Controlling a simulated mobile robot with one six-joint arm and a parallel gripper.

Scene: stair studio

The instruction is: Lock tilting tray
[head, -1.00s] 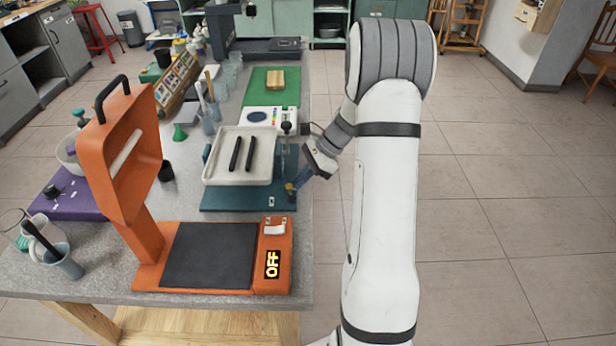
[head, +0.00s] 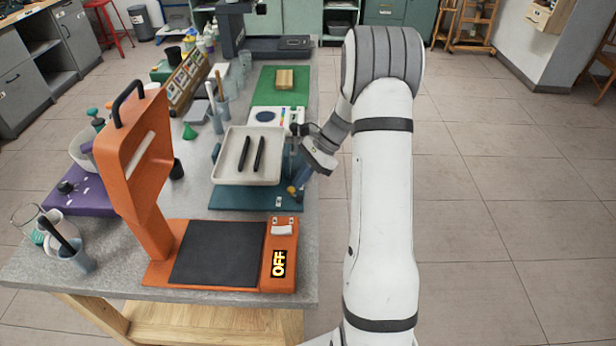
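The tilting tray (head: 230,174) is a shallow cream tray with two dark rods (head: 251,154) lying in it. It sits above a teal base (head: 235,199) on the bench and looks about level. An upright post with a dark knob (head: 297,129) stands at its right side. My gripper (head: 297,187) reaches in from the right, fingers pointing down-left at the base's right edge. A small yellow part shows at the blue fingertips. The fingers are small and overlapped, so I cannot tell whether they are open or touching the post.
An orange press-like device (head: 140,170) with a raised head and an "OFF" display stands in front. A green mat (head: 270,98) with a wooden block lies behind the tray. Cups and bottles crowd the left. The floor right of the bench is clear.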

